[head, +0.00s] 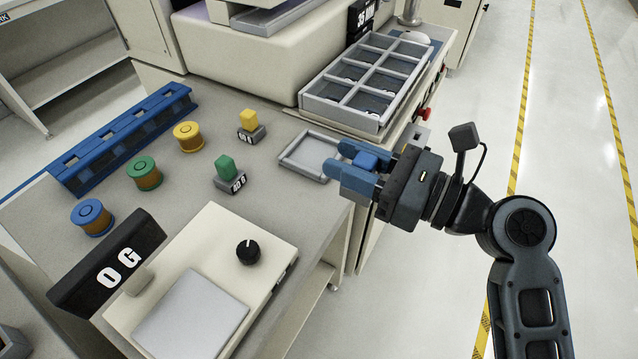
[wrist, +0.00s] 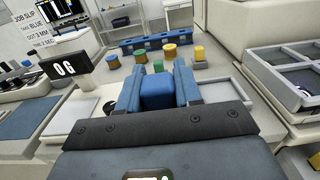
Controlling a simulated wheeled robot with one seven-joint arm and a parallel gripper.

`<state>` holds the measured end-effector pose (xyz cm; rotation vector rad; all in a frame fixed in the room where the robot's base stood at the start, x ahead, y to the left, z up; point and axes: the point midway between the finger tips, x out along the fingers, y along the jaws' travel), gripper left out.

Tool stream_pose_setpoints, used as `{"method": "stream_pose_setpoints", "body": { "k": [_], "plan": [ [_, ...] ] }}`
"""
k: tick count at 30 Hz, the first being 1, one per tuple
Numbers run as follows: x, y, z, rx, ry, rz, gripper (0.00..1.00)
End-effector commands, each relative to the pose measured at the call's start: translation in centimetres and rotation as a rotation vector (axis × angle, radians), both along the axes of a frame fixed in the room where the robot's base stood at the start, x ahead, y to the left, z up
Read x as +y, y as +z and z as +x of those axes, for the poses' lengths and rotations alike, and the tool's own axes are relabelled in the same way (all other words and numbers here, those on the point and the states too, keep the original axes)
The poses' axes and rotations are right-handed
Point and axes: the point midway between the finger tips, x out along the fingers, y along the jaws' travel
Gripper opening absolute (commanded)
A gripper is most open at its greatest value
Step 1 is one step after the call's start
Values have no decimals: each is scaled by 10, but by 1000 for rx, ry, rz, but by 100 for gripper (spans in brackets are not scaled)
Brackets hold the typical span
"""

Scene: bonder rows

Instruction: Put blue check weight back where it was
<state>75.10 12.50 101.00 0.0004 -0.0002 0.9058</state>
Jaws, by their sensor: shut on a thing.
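The blue check weight (head: 366,160) is a blue block between the fingers of my gripper (head: 358,170), which is shut on it. In the wrist view the blue weight (wrist: 157,92) fills the gap between the two blue fingers. In the head view the gripper is over the bench's right edge, beside a shallow grey tray (head: 288,160). A green weight (head: 225,166) and a yellow weight (head: 249,120) stand on the bench, each on a grey labelled base. What lies under my gripper is hidden.
A scale with a bare pan (head: 192,312) and a display (head: 108,265) reading 0 G stands in front. Blue, green and yellow spools (head: 144,172) stand by a blue rack (head: 120,140). A compartmented grey tray (head: 340,112) sits behind. Floor at right is clear.

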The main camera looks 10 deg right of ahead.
Motion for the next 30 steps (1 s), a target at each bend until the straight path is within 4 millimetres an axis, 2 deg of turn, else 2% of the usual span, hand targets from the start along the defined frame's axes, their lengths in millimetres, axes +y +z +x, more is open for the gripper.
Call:
{"method": "stream_pose_setpoints", "body": {
  "k": [12,16,23,30],
  "plan": [
    [74,-47,33,2,7,1,0],
    [92,-60,42,0,5,1,0],
    [104,-73,48,2,2,-1,0],
    [104,-105,48,3,2,0,0]
  ]
}}
